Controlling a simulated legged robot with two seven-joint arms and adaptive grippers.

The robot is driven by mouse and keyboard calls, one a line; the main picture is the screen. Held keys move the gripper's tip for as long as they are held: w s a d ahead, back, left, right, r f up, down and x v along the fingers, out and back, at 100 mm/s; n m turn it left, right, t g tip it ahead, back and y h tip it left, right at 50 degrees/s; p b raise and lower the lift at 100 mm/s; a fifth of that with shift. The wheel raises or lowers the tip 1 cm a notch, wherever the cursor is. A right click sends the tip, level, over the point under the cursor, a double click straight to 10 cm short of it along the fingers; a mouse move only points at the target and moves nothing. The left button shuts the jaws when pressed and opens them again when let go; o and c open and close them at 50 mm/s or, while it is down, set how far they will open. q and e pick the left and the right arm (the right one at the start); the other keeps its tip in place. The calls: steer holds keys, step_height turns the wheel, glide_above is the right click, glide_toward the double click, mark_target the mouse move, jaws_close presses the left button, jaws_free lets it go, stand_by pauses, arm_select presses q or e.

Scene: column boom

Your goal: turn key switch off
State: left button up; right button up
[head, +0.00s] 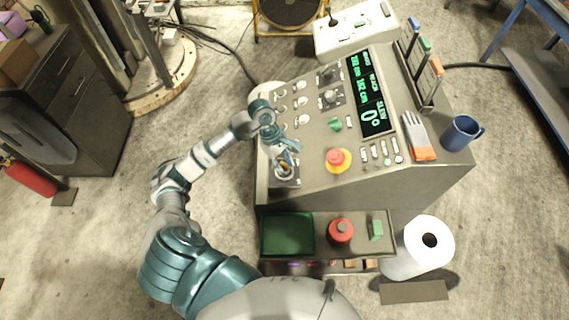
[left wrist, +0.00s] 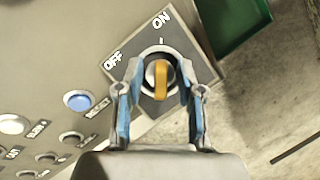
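The key switch has an orange key (left wrist: 160,82) in a round collar on a dark square plate (left wrist: 186,50) marked OFF and ON. In the left wrist view the key's long side lines up with the ON mark. My left gripper (left wrist: 160,93) is open, with one blue finger on each side of the key and a gap to it on both sides. In the head view my left gripper (head: 287,152) is over the switch plate (head: 287,182) at the console's near left corner and partly hides the key. My right gripper is not in view.
The console (head: 318,195) carries a red stop button on a yellow base (head: 337,158), several knobs and a green display (head: 366,92). A glove (head: 418,137) and a blue mug (head: 461,133) are at its right.

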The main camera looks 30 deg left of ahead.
arm_select(q)
steer(key=shift+a, duration=0.1)
jaws_close()
